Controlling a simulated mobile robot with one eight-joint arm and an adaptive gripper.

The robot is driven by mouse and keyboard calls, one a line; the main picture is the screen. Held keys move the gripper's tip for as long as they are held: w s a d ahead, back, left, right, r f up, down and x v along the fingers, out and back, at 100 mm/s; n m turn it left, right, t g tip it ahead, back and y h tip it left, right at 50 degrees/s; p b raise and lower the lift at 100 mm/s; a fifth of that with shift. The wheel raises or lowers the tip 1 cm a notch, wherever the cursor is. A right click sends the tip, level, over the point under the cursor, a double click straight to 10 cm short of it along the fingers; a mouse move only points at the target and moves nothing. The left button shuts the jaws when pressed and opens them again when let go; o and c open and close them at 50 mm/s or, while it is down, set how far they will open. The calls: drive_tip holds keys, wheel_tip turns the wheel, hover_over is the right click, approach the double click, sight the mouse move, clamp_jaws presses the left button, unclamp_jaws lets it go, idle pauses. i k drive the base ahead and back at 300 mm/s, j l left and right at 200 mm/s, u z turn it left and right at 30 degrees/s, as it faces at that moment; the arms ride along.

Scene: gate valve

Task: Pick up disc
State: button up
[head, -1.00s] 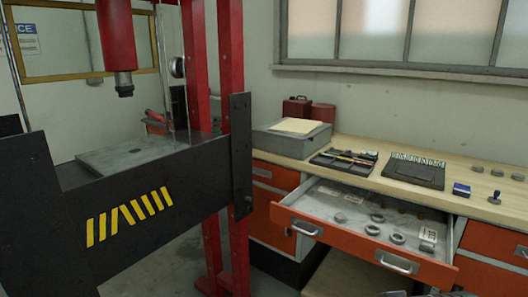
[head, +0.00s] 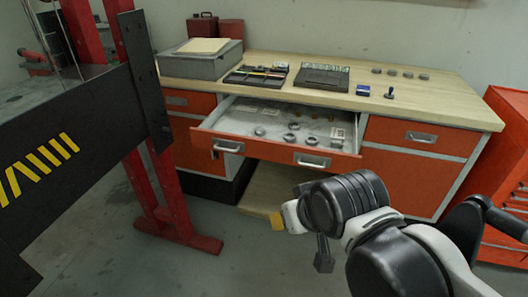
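Several small grey discs (head: 408,75) lie in a row on the right part of the wooden bench top. Several round, ring-like metal parts (head: 293,138) lie in the open drawer below. I cannot tell which piece is the task's disc. My arm reaches in from the lower right. The end of my gripper (head: 322,258) shows in part as a dark piece pointing down, in front of the bench and well apart from the discs and the drawer. Its fingers are not clear, so I cannot tell whether it is open or shut.
The orange drawer (head: 270,151) sticks out from the bench (head: 452,104). A grey box (head: 199,61), tool trays (head: 322,77), a blue box (head: 363,90) and a stamp-like item (head: 389,92) stand on top. A press frame (head: 85,110) blocks the left; an orange cabinet (head: 508,150) stands right.

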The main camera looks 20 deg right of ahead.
sight(259, 131)
drive_tip(key=i+l, duration=0.25)
drive_tip(key=i, duration=0.25)
drive_tip(key=i+l, duration=0.2)
drive_tip(key=i, duration=0.35)
drive_tip(key=i+l, duration=0.25)
drive_tip(key=i, duration=0.25)
